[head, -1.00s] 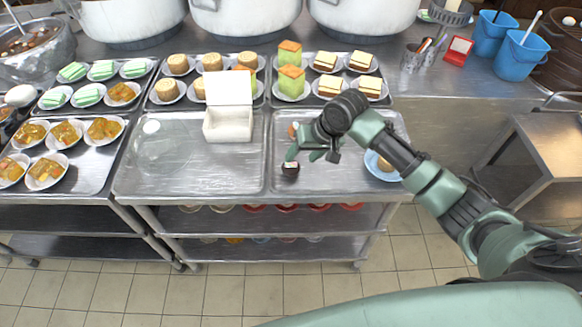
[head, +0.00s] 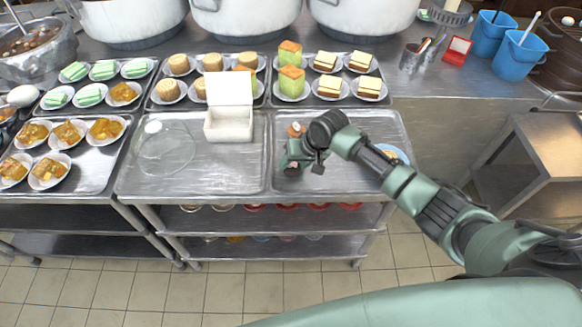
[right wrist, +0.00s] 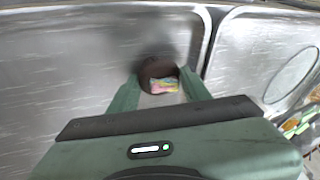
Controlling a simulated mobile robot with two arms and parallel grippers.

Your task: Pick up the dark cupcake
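The dark cupcake (right wrist: 150,69) shows in the right wrist view as a dark brown round shape with a small pink, yellow and green patch on it. It is on the metal tray, near the tray's rim. My right gripper (right wrist: 160,83) has its two green fingers apart, one on each side of the cupcake's near part; I cannot tell whether they touch it. In the head view my right gripper (head: 303,166) is low over the right tray (head: 350,178) and hides most of the cupcake. My left gripper is not in view.
An open white box (head: 229,124) and a clear dome (head: 165,148) stand on the left tray. A small brown-orange item (head: 296,130) is behind my right gripper. A blue-rimmed plate (head: 396,153) is partly behind my arm. Trays of plated food line the back.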

